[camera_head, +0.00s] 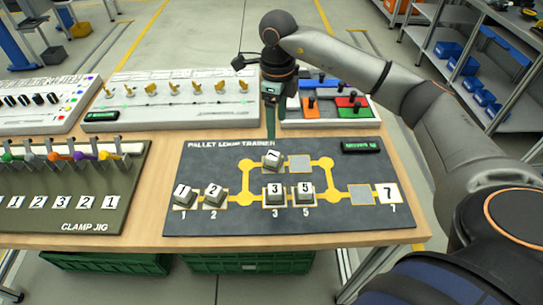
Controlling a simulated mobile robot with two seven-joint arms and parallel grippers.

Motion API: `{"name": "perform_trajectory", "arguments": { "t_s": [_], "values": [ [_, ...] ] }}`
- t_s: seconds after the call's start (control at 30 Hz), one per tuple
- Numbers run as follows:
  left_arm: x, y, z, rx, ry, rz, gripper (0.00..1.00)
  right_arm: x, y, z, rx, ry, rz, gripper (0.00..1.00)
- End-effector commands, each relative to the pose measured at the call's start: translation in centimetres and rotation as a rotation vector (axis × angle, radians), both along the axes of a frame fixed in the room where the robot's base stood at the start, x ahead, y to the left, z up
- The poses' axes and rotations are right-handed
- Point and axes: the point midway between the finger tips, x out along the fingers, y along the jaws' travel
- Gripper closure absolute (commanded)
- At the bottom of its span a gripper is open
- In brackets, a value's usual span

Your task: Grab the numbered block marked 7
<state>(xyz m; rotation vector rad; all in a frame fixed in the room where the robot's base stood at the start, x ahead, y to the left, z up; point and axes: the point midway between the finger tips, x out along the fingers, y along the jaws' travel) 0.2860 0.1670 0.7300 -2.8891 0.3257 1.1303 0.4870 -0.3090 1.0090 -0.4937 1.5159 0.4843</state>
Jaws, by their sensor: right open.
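The white square marked 7 (387,192) is at the right end of the yellow track on the dark pallet loop trainer board (330,222). I cannot tell how tall it is. Other blocks on the board are block 1 (183,194), block 2 (213,194), block 3 (274,193) and block 5 (304,191). One more block (272,158) sits on the upper branch, its mark hard to read. My right gripper (271,126) is open and points down near the board's back edge, left of and behind the 7, apart from it. My left gripper is out of view.
Bare grey pads lie on the upper branch (299,163) and left of the 7 (360,194). A white switch panel (170,98) and a colored-tile panel (327,112) stand behind. The clamp jig (112,205) is at left. Green crates (250,263) are below the table.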

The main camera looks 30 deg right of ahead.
Motion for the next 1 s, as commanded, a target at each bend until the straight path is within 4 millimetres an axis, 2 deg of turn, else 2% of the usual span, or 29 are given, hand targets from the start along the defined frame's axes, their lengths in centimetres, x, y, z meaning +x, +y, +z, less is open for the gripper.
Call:
{"name": "perform_trajectory", "arguments": {
  "t_s": [0.1, 0.3, 0.53, 0.8, 1.0],
  "values": [
    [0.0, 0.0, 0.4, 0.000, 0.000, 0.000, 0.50, -0.2, 0.1, -2.4, 0.002, 0.006, 0.001, 0.25],
    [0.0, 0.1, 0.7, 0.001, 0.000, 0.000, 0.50, -0.1, 0.2, -5.4, 0.004, 0.004, 0.003, 0.25],
    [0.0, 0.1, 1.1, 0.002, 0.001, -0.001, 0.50, -0.2, 0.6, -7.2, 0.006, 0.003, 0.004, 0.25],
    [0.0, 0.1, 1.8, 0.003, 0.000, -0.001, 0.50, -0.3, 1.1, -11.0, 0.006, 0.003, 0.002, 0.25],
    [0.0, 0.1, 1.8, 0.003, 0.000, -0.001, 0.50, -0.2, 1.1, -11.5, 0.006, 0.001, 0.003, 0.25]
  ]
}}
